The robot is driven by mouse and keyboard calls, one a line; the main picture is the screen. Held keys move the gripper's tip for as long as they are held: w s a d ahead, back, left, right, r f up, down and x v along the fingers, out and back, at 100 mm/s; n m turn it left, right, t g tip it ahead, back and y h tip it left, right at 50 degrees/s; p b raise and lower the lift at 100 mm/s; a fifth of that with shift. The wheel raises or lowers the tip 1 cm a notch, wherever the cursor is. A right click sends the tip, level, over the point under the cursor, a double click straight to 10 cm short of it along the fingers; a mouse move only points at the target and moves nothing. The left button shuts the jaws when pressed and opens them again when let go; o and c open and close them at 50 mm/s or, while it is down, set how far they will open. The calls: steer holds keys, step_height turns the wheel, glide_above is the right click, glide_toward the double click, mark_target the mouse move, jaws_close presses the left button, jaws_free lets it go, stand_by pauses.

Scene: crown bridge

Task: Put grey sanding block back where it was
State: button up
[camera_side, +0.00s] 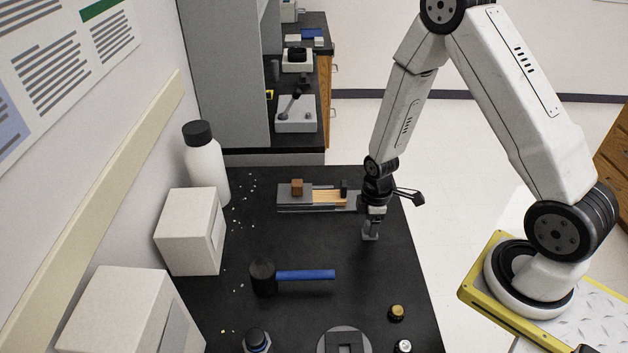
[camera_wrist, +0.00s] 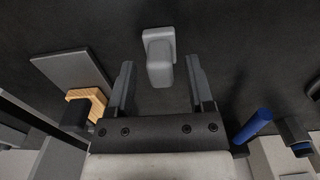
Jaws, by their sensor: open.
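The grey sanding block (camera_side: 370,236) stands on the black bench top, near its right edge. It has a wider flat base and a narrower upper part, which shows in the wrist view (camera_wrist: 159,50). My gripper (camera_side: 373,216) points down just over it in the side view. In the wrist view my gripper (camera_wrist: 160,75) is open, with one finger to each side of the block's near end. I see gaps between the block and both fingers. I cannot tell how far the fingertips are above the bench.
A grey fixture (camera_side: 295,196) with a wooden strip, brown cube (camera_side: 297,187) and black block stands behind my gripper. A mallet with a blue handle (camera_side: 305,275) lies front left. A small jar (camera_side: 397,313) and round grey base (camera_side: 326,340) are at the front. White boxes (camera_side: 188,235) line the left.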

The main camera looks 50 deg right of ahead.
step_height(320, 180, up, 11)
stand_by(0.8)
steer(key=shift+f, duration=0.1)
stand_by(0.4)
steer(key=s+a+r+m+t, duration=0.2)
steer(key=s+a+r+m, duration=0.2)
steer(key=a+r+m, duration=0.3)
steer(key=shift+s+r+m+t, duration=0.15)
steer(key=shift+s+m+t, duration=0.2)
steer(key=shift+m, duration=0.65)
stand_by(0.7)
